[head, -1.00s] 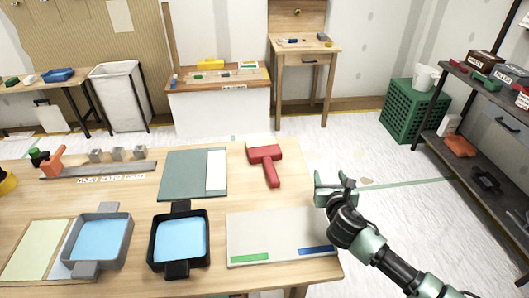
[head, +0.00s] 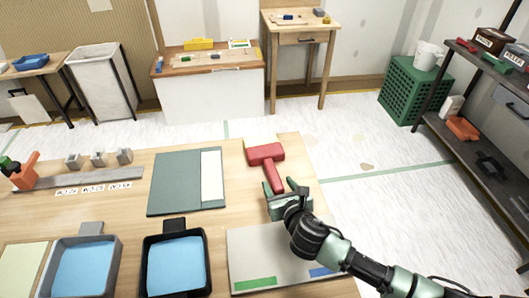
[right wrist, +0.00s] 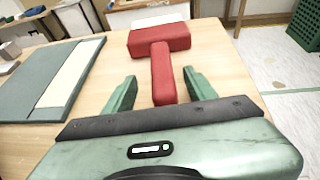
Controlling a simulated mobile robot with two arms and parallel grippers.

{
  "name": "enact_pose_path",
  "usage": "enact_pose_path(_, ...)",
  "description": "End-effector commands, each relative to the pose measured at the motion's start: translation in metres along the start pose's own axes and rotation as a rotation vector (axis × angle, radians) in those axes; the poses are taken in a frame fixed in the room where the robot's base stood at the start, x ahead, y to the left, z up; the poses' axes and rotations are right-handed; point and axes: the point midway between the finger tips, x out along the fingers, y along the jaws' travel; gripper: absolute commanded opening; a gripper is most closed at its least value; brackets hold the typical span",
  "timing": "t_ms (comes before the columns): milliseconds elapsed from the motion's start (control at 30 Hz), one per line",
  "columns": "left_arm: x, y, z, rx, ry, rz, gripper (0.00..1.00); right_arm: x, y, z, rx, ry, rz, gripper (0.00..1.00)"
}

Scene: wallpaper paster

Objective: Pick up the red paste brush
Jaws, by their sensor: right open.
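The red paste brush (head: 267,158) lies on the wooden table near its right edge. Its wide head is at the far side and its handle points toward me. In the right wrist view the brush (right wrist: 165,65) is straight ahead, pale bristles beyond the red head. My right gripper (head: 280,187) is open at the near end of the handle. In the right wrist view the handle's end lies between the two green fingers (right wrist: 160,88), with a gap on each side. Whether the fingers are at handle height is hard to tell. My left gripper is not in view.
A green board (head: 175,185) with a white strip lies left of the brush. A grey board (head: 250,245) with green and blue strips lies below my right gripper. Black (head: 147,270) and grey (head: 113,262) trays with blue liquid stand at the front. A shelf (head: 445,130) stands at right.

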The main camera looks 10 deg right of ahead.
Motion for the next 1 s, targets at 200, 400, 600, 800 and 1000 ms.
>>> enact_pose_path(200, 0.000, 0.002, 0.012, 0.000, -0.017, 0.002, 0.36, 0.025, -0.001, 0.000, 0.002, 0.000, -0.001, 0.56)
enact_pose_path(400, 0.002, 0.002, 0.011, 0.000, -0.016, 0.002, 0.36, 0.053, -0.003, -0.001, 0.002, -0.001, -0.001, 0.56)
enact_pose_path(600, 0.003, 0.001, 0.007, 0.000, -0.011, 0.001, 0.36, 0.062, -0.003, -0.001, 0.001, -0.001, 0.002, 0.56)
enact_pose_path(800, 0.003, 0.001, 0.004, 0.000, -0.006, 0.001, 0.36, 0.062, -0.003, -0.001, 0.001, -0.001, 0.001, 0.45)
enact_pose_path(1000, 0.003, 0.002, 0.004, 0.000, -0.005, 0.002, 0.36, 0.062, -0.003, -0.001, 0.001, 0.000, 0.001, 0.00)
